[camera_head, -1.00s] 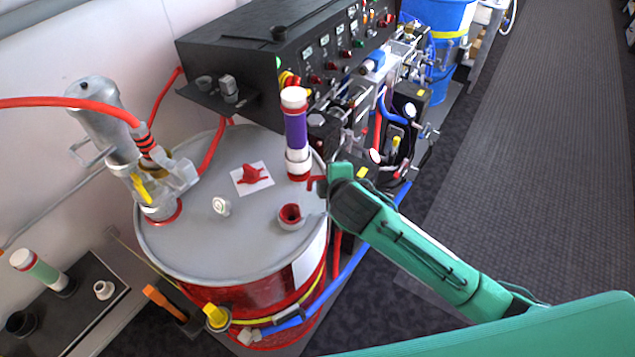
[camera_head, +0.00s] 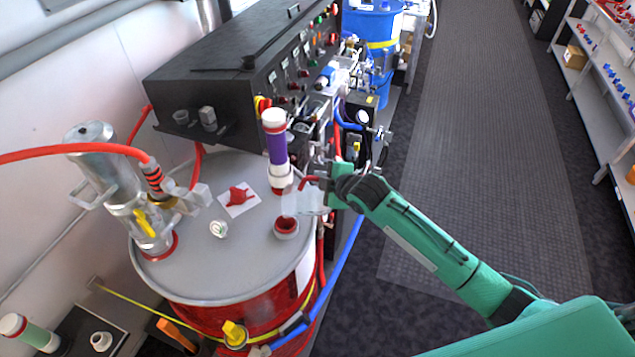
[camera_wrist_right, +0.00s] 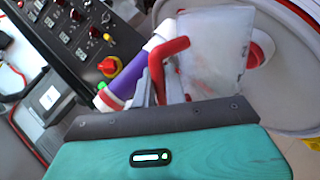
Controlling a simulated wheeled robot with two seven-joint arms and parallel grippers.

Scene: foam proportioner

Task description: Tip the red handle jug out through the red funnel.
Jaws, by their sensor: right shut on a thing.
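The red handle jug (camera_head: 302,202) is a pale translucent vessel with a red handle. My right gripper (camera_head: 327,190) is shut on its handle and holds it over the right part of the drum top. In the right wrist view the jug (camera_wrist_right: 222,45) shows large, its red handle between the fingers (camera_wrist_right: 160,85). The red funnel (camera_head: 286,228) looks to be the short round collar with a red inside on the drum top, just below the jug in the picture. A red rim (camera_wrist_right: 260,48) shows behind the jug. I cannot tell the jug's exact tilt or contents. My left gripper is out of view.
A purple and white tube (camera_head: 276,148) stands upright close behind the jug. The red drum (camera_head: 215,315) has a grey lid (camera_head: 180,270) with a metal pump (camera_head: 130,195) at left and a red piece on white card (camera_head: 238,197). A black control box (camera_head: 215,85) stands behind.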

